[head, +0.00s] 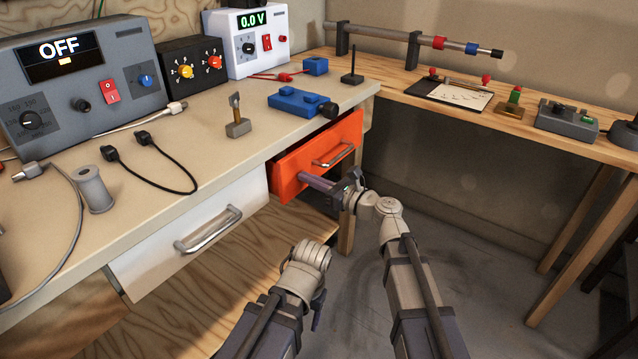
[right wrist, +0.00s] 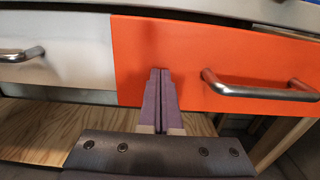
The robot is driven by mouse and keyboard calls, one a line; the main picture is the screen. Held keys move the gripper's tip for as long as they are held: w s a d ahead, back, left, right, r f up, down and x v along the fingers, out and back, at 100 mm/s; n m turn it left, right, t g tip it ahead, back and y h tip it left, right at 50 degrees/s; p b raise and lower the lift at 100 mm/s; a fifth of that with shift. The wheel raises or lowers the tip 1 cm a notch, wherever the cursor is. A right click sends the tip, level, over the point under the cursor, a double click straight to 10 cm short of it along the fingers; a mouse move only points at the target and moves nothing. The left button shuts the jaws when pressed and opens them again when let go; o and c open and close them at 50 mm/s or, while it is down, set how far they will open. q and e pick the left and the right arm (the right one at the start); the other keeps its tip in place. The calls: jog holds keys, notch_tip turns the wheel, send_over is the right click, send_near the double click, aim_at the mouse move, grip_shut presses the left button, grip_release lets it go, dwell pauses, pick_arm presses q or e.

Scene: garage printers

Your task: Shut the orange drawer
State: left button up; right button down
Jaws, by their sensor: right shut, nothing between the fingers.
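The orange drawer (head: 318,147) is under the right end of the workbench. Its front stands out a little from the white drawer front beside it, so it looks partly open. Its metal bar handle (head: 334,156) shows, and also in the right wrist view (right wrist: 258,91). My right gripper (head: 303,179) is shut and empty. Its fingertips (right wrist: 160,73) point at the orange front, left of the handle, and look at or very close to the panel; contact is not certain. My left arm (head: 305,265) is low in front of the bench, its fingers mostly hidden.
The white drawer (head: 190,250) with its handle (head: 208,230) is left of the orange one. A wooden side table (head: 400,85) stands at right. Floor below is open.

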aim_at(295, 172)
jog(key=shift+a, duration=0.15)
jog(key=x, duration=0.4)
jog(key=shift+w+a, duration=0.15)
jog(key=shift+w, duration=0.1)
jog(key=shift+s+d, duration=0.4)
pick_arm(q)
jog(key=shift+d, duration=0.9)
pick_arm(e)
jog(key=v, duration=1.3)
jog(key=shift+d, duration=0.2)
